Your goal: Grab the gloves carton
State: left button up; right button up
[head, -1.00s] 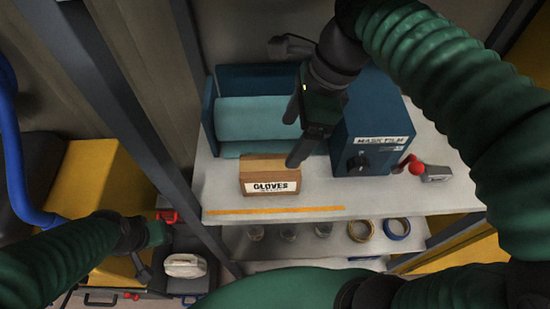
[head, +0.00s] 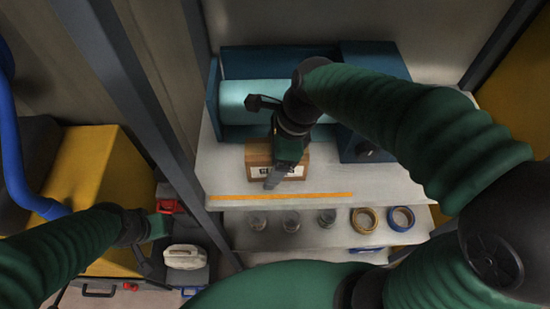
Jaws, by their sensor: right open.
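The gloves carton (head: 257,156), a small brown box with a white label, stands on the upper light-grey shelf in the head view. My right gripper (head: 275,172) is open and hangs over the carton's front, covering much of its label. One dark finger shows clearly in front of the label; the other finger is hard to make out. I cannot tell whether the fingers touch the carton. My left gripper (head: 148,250) is low at the left, far from the carton, and its jaws are too unclear to judge.
A blue holder with a teal roll (head: 240,98) stands behind the carton. A blue box (head: 362,150) is to its right, partly behind my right arm. An orange strip (head: 280,197) marks the shelf front. Jars and tape rolls (head: 366,220) sit on the shelf below.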

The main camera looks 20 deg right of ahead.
jog(key=shift+c, duration=1.1)
jog(key=shift+s+d, duration=0.1)
jog(key=shift+d, duration=0.15)
jog(key=c, duration=0.7)
jog(key=shift+a, duration=0.1)
jog(key=c, duration=0.8)
